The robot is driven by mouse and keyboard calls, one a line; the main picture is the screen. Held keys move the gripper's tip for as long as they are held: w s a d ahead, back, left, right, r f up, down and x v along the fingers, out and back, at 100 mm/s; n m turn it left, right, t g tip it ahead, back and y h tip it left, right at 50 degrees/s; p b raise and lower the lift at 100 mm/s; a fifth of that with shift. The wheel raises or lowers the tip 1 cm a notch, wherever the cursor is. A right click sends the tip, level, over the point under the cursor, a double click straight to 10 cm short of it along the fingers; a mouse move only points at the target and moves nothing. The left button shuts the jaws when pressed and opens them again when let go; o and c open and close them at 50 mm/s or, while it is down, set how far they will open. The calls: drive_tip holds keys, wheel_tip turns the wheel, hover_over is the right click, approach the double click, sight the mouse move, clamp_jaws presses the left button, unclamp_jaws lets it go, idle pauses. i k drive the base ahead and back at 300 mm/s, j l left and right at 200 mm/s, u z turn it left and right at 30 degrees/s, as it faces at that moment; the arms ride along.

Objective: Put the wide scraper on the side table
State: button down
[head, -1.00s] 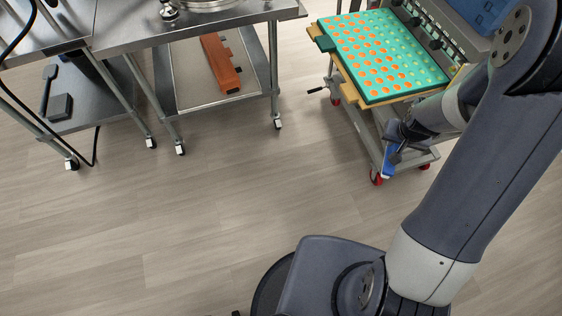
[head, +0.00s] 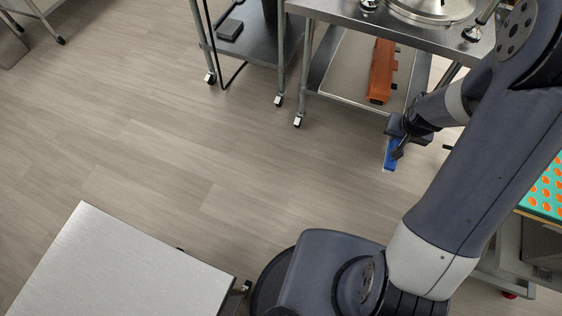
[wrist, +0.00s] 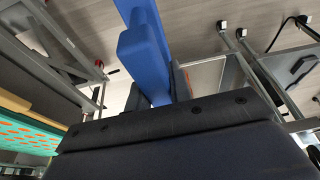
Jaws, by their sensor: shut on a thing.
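My gripper (head: 400,142) is shut on a blue tool, which I take for the wide scraper (head: 389,158). In the wrist view the blue scraper (wrist: 142,50) sticks out from between the jaws, and its far end is cut off at the top edge. In the head view the scraper hangs over open floor, in front of the steel table. A low steel-topped table (head: 125,270) stands at the lower left with a bare top, which may be the side table. My gripper is well apart from it.
A steel work table (head: 330,8) stands at the top, with an orange-brown part (head: 381,72) on its lower shelf. A cart with a teal gummy tray (head: 545,190) is at the right. The floor (head: 170,150) between is clear.

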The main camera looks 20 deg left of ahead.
sight(142, 287)
drive_tip(key=i+u, duration=0.15)
drive_tip(key=u, duration=0.3)
drive_tip(key=i+u, duration=0.15)
drive_tip(key=u, duration=0.3)
drive_tip(key=i+l+u, duration=0.15)
drive_tip(key=u, duration=0.3)
drive_tip(key=i+l+u, duration=0.1)
drive_tip(key=u, duration=0.3)
drive_tip(key=i+l+u, duration=0.1)
drive_tip(key=u, duration=0.35)
drive_tip(key=l+u, duration=0.3)
drive_tip(key=u, duration=0.15)
drive_tip(key=i+l+u, duration=0.1)
drive_tip(key=l+u, duration=0.15)
drive_tip(key=u, duration=0.2)
drive_tip(key=l+u, duration=0.1)
drive_tip(key=u, duration=0.75)
drive_tip(key=l+u, duration=0.15)
drive_tip(key=u, duration=0.3)
drive_tip(key=i+j, duration=0.5)
drive_tip(key=j, duration=0.25)
